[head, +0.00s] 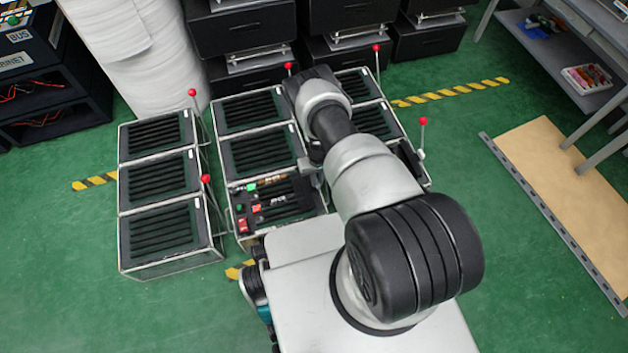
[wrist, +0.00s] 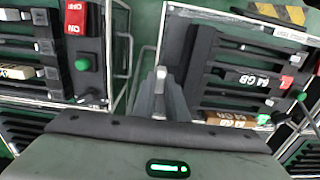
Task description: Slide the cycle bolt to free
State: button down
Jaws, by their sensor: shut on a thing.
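My gripper (wrist: 161,82) points at the narrow gap between two dark slotted panels in the wrist view. Its fingers are shut on a small grey piece, which seems to be the handle of the cycle bolt. The fingers hide most of it, and I cannot read how far the bolt is slid. In the head view my arm covers the gripper. The left panel in the wrist view carries a red ON/OFF switch (wrist: 75,17) and a green button (wrist: 83,62). The right panel bears upside-down white lettering (wrist: 253,79) and a green knob (wrist: 263,118).
Slotted crates (head: 160,225) stand in rows around my arm. Several thin levers with red balls (head: 192,92) rise beside them. Black cabinets (head: 240,32) line the back. Green floor is open at the left, and a tan board (head: 560,190) lies at the right.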

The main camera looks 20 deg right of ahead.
aim_at(318, 181)
jog(key=c, duration=1.8)
grip_release()
jog(key=shift+d, duration=0.3)
jog(key=shift+o, duration=0.2)
notch_tip(318, 181, up, 18)
jog(key=p, duration=0.5)
jog(key=shift+f+p, duration=0.25)
jog(key=shift+p, duration=0.1)
